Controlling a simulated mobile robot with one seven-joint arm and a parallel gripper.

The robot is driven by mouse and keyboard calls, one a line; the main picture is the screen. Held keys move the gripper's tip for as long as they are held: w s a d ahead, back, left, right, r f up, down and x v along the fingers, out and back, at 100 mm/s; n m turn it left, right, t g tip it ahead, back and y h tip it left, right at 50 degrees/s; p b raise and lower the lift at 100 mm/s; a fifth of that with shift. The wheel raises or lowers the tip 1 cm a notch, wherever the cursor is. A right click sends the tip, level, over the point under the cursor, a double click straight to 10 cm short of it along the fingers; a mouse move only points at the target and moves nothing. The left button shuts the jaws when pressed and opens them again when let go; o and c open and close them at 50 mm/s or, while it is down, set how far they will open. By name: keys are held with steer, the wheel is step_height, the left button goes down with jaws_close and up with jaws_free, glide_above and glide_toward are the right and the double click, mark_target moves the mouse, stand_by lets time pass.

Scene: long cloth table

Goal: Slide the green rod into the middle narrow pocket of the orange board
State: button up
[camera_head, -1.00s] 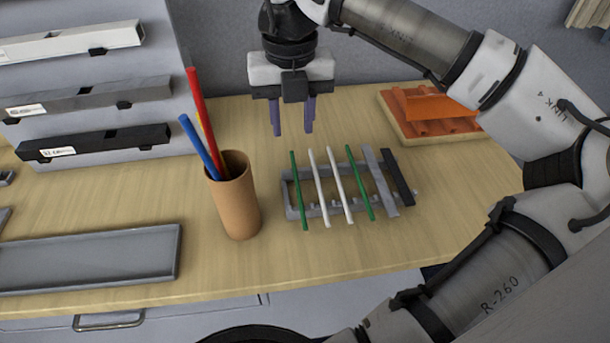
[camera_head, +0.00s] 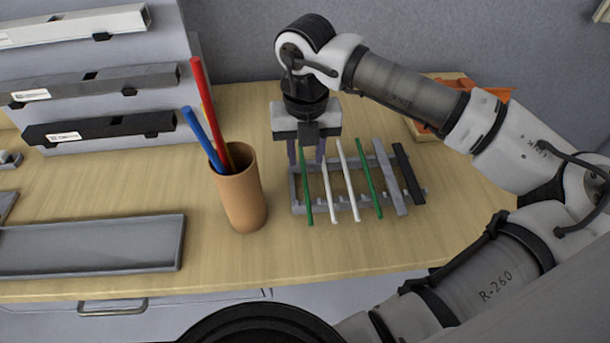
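Two green rods lie across a grey rack: a left one (camera_head: 306,190) at its left end and a right one (camera_head: 369,185) right of two white rods. My gripper (camera_head: 306,155) is open, its purple fingers pointing down at the rack's far left. The fingers appear on either side of the left green rod's far end; whether they touch it I cannot tell. The orange board (camera_head: 487,84) lies at the back right, mostly hidden behind my arm; its pockets cannot be made out.
White rods (camera_head: 347,180) and flat grey and black bars (camera_head: 408,174) share the rack (camera_head: 297,208). A brown cup (camera_head: 242,200) with red and blue sticks stands close left of it. A grey tray (camera_head: 90,245) lies front left. Table in front of the rack is clear.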

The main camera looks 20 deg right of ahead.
mark_target(304, 172)
steer(key=f, duration=0.2)
steer(key=f+p, duration=0.1)
steer(key=f, duration=0.1)
steer(key=shift+w, duration=0.25)
jaws_close()
